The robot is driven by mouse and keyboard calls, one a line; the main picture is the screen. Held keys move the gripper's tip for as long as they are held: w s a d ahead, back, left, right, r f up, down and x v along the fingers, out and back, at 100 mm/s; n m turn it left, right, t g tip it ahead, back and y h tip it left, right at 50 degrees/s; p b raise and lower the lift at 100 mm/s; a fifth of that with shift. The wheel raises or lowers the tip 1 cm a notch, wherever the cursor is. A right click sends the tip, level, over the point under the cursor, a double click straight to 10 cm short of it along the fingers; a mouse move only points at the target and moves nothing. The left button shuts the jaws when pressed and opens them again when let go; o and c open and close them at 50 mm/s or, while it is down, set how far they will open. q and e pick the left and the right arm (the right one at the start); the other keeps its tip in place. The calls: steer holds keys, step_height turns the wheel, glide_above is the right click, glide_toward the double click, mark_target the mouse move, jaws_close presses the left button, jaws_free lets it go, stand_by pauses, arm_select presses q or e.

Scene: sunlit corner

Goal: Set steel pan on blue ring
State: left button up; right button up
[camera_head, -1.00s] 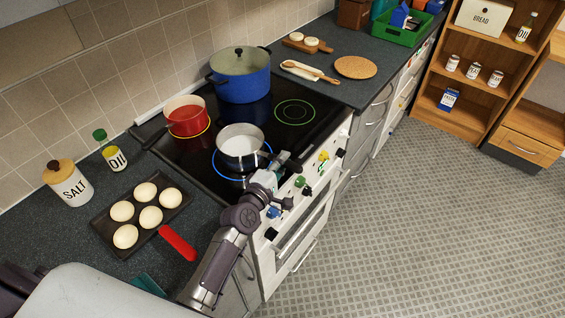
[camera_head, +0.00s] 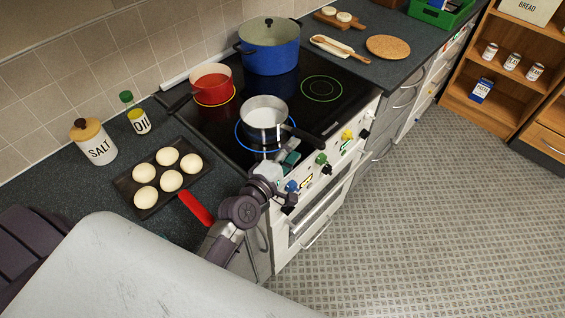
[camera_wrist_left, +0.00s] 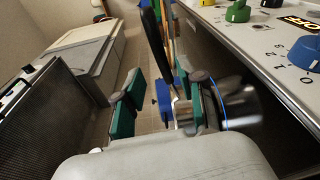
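The steel pan (camera_head: 264,119) stands upright on the black hob, its base within the glowing blue ring (camera_head: 238,138). The ring shows in front and at the sides. The pan's dark handle points to the front right. My left gripper (camera_head: 290,158) is just in front of the pan, below the handle in the picture and apart from it. In the left wrist view its teal fingers (camera_wrist_left: 160,104) are spread with nothing gripped. There the shiny pan (camera_wrist_left: 238,104) is partly hidden behind the right finger, and the dark handle (camera_wrist_left: 153,40) rises past the fingers. My right gripper is not in view.
A red pot (camera_head: 211,84) sits on the yellow ring and a blue pot (camera_head: 270,48) stands behind. The green ring (camera_head: 321,89) is empty. Coloured knobs (camera_head: 321,159) line the stove front near my left gripper. A tray of buns (camera_head: 150,211) lies at left.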

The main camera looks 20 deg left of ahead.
arm_select(q)
steer(key=s, duration=0.3)
steer(key=s+a, duration=0.1)
steer(key=s, duration=0.1)
steer(key=shift+r+b, duration=0.2)
steer(key=shift+b, duration=0.15)
